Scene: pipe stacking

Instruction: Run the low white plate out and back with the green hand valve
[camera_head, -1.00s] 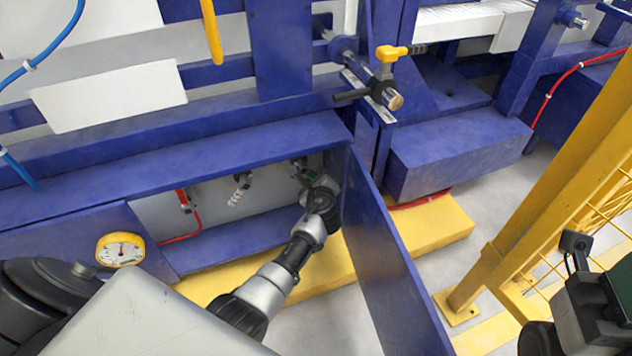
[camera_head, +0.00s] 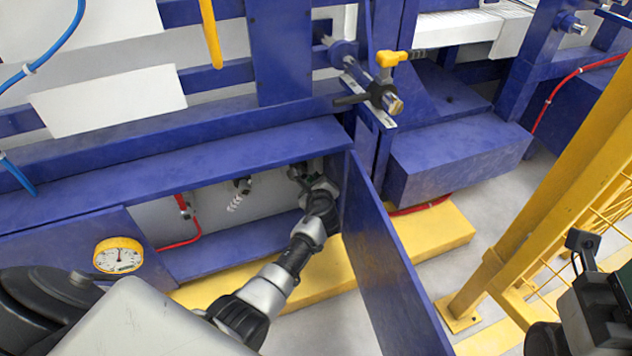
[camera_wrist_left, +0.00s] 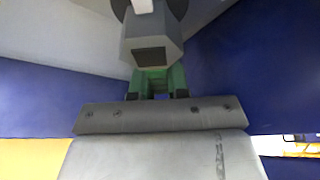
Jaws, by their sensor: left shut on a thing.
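A low white plate (camera_head: 110,98) sits in the blue frame at the upper left of the head view. My left arm reaches into the open blue recess, and its gripper (camera_head: 312,178) is at the recess's right end. The left wrist view shows green parts of the hand valve (camera_wrist_left: 150,80) at the jaws, below a grey angular body (camera_wrist_left: 152,48). My left gripper (camera_wrist_left: 152,97) is shut on the green hand valve. In the head view the valve is mostly hidden behind the gripper. My right gripper is not in view; only part of that arm shows at the lower right.
An open blue door (camera_head: 385,250) stands close to the right of my left arm. A red hose (camera_head: 192,232) and a small fitting (camera_head: 240,190) are in the recess. A yellow-handled valve (camera_head: 390,58) is above. A yellow post (camera_head: 550,180) stands at right.

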